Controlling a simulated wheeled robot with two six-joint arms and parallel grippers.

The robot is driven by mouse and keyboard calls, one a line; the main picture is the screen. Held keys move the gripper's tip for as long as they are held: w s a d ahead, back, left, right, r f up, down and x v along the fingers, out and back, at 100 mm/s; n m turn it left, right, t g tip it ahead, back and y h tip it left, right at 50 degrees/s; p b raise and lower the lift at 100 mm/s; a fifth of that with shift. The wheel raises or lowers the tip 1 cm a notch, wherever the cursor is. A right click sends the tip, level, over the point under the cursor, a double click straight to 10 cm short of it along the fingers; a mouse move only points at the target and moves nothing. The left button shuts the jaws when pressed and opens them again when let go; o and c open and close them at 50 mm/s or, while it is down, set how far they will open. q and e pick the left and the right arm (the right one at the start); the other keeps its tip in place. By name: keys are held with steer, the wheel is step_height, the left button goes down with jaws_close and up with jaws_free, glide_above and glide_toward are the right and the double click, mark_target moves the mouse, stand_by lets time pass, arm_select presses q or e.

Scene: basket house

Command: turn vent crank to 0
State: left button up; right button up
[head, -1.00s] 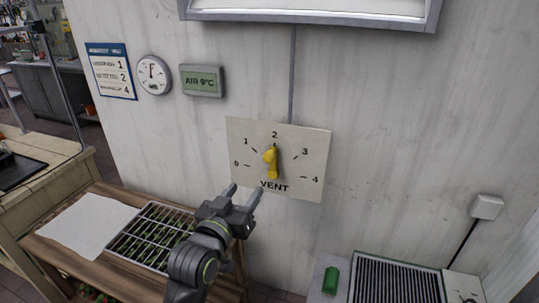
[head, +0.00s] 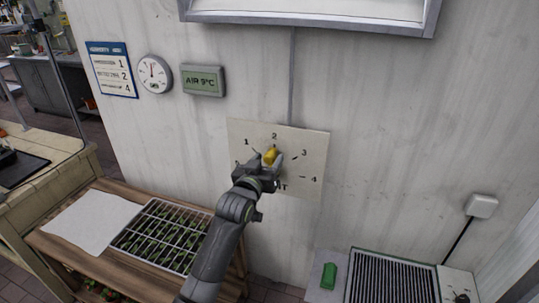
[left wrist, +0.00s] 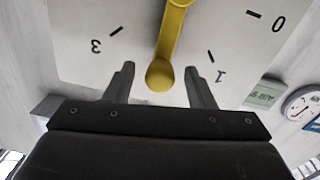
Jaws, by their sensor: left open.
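The yellow vent crank (head: 270,157) is on a pale dial plate (head: 308,150) on the wall, marked 0 to 4. Its knob end points up toward the 2. My left gripper (head: 265,170) is in front of the dial and hides the 0 and part of the word VENT. In the left wrist view the dial appears upside down. There the open fingers stand on either side of the crank's knob (left wrist: 160,76), with gaps at both sides. I cannot tell how far the fingertips are from the plate. My right gripper is not in view.
An AIR 9°C display (head: 203,80), a round gauge (head: 154,73) and a blue-edged notice (head: 111,69) hang left of the dial. A wooden bench with a gridded seedling tray (head: 163,237) stands below left. A slatted unit (head: 394,281) stands below right.

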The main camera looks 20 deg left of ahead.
arm_select(q)
steer(key=shift+w, duration=0.9)
steer(key=shift+c, duration=0.2)
jaws_close()
